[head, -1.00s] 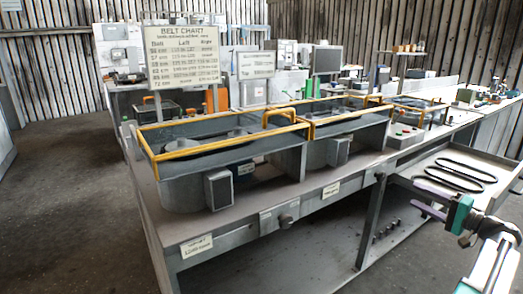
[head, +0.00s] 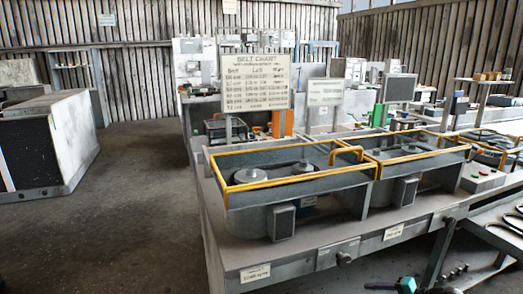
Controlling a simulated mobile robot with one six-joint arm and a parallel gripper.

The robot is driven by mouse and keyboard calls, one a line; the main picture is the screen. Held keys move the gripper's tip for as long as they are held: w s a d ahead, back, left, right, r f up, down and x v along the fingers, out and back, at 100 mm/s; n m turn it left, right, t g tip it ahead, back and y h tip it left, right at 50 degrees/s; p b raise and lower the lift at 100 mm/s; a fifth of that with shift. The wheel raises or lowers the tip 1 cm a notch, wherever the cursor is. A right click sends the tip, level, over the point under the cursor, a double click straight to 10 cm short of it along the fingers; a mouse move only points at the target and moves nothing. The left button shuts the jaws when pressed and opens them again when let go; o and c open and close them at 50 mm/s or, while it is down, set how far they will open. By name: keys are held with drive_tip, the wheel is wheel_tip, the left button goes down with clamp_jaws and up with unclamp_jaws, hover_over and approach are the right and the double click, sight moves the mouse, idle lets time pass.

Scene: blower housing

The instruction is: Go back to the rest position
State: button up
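My gripper (head: 392,285) shows only in part at the bottom edge of the head view, right of centre. A purple finger and a teal part of it are visible, low in front of the bench; the rest is cut off. I cannot tell if it is open or shut, and I see nothing held in it. Two blower housings with yellow-framed open tops, the left one (head: 283,225) and the right one (head: 403,192), stand on the grey bench (head: 225,255). Pulleys show inside the left one.
A belt chart board (head: 252,82) stands behind the housings, with a smaller sign (head: 325,92) beside it. A tray with dark belts (head: 500,228) is at the right edge. A large grey cabinet (head: 62,140) stands at the left. The floor (head: 130,220) between cabinet and bench is clear.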

drive_tip(key=s+a+f+n+g+p, duration=0.1)
drive_tip(key=s+a+f+g+p, duration=0.15)
drive_tip(key=s+a+f, duration=0.4)
drive_tip(key=s+a+f+n+g+h+p, duration=0.1)
drive_tip(key=a+f+n+g, duration=0.15)
drive_tip(key=a, duration=0.65)
drive_tip(key=s+a+f+n+g+p, duration=0.1)
drive_tip(key=s+a+f+g+p, duration=0.2)
drive_tip(key=a+f, duration=0.4)
drive_tip(key=s+a+f+n+g+h+p, duration=0.1)
drive_tip(key=s+a+n+g+h+p, duration=0.1)
drive_tip(key=s, duration=0.9)
drive_tip(key=s+a+f+n+g+h+p, duration=0.2)
drive_tip(key=s+a+n+g+h, duration=0.1)
drive_tip(key=s, duration=0.7)
drive_tip(key=shift+s+a+n+g+h, duration=0.5)
drive_tip(key=shift+a+h, duration=0.3)
drive_tip(key=shift+a, duration=0.45)
drive_tip(key=shift+w, duration=0.2)
